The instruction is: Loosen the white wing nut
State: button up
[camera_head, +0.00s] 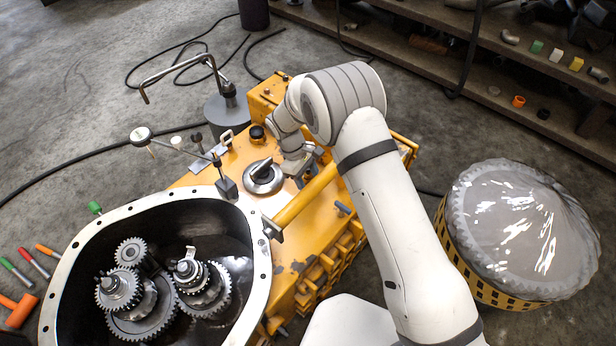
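A round grey metal flange (264,182) sits on the yellow housing top (318,225). A pale, wing-like piece (261,167) stands on its centre; it looks like the white wing nut, but it is too small to be sure. My gripper (303,178) points down over the housing, just right of the flange and apart from the pale piece in this view. The gripper's fingers are small and partly hidden by my wrist, so I cannot tell their opening or whether they hold anything.
A yellow bar (305,195) slants up between my gripper and the open gear case (258,285). A plastic-covered yellow basket (440,235) stands right.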

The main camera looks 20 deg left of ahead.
jog(key=n+t+p, duration=0.1)
jog(key=n, duration=0.1)
jog(key=n+t+p, duration=0.1)
jog(key=n, duration=0.2)
jog(key=shift+d+r, duration=0.15)
jog(key=shift+n+t+y+p, duration=0.35)
jog(key=shift+n+t, duration=0.25)
jog(key=shift+n, duration=1.3)
jog(key=o, duration=1)
jog(key=shift+s, duration=0.1)
